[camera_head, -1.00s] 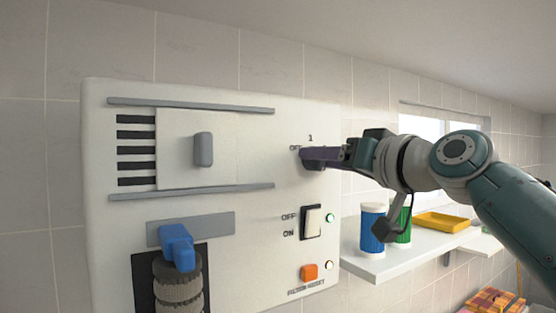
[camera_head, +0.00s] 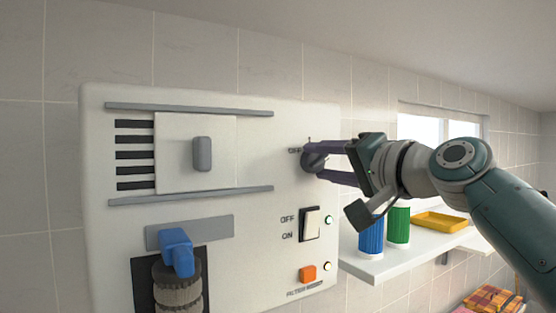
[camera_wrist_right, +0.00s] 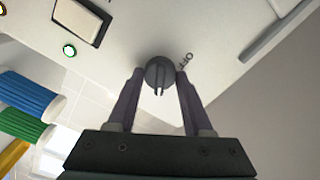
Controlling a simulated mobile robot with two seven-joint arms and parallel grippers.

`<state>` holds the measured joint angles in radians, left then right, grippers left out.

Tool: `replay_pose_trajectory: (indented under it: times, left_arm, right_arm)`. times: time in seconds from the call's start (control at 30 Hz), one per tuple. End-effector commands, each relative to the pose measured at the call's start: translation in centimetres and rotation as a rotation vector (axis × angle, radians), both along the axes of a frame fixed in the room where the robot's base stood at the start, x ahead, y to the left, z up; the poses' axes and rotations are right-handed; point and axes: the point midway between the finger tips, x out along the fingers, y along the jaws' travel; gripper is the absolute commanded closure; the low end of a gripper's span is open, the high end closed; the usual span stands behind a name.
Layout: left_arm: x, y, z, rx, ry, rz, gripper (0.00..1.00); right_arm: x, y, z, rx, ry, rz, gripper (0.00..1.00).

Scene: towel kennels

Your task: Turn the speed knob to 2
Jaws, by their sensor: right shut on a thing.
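The speed knob (camera_head: 313,160) is a dark grey round dial at the upper right of the white machine panel (camera_head: 262,235). In the head view an OFF mark is at its left and part of the "1" shows above it. My right gripper (camera_head: 316,160) reaches in from the right and is shut on the knob. In the right wrist view the knob (camera_wrist_right: 159,72) sits between the two purple fingertips (camera_wrist_right: 158,76), one on each side, with OFF printed beside it. The 2 mark is not visible. My left gripper is not in view.
Below the knob are a rocker switch (camera_head: 311,223) and an orange button (camera_head: 307,274). A slide plate (camera_head: 203,154) and a blue lever (camera_head: 177,250) are at left. A shelf (camera_head: 405,258) at right holds a blue container (camera_head: 371,238), a green container (camera_head: 399,226) and a yellow tray (camera_head: 440,222).

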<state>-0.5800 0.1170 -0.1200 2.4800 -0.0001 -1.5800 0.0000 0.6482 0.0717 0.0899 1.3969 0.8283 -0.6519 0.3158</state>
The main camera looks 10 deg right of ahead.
Motion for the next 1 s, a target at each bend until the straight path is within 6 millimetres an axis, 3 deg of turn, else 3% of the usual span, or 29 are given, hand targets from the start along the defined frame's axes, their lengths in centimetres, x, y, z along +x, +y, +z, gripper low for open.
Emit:
replay_pose_trajectory:
  times: [0.53,0.57,0.8,1.0]
  left_arm:
    - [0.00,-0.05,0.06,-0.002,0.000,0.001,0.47]
    - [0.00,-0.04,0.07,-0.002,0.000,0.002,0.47]
    - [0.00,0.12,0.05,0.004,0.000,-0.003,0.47]
    - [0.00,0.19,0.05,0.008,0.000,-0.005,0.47]
  right_arm:
    - [0.01,-0.05,0.07,0.020,0.005,-0.001,1.00]
    - [0.01,-0.05,0.07,0.020,0.005,-0.001,0.46]
    - [0.00,-0.04,0.03,0.020,0.007,-0.001,0.20]
    - [0.00,-0.03,0.02,0.020,0.007,-0.001,0.20]
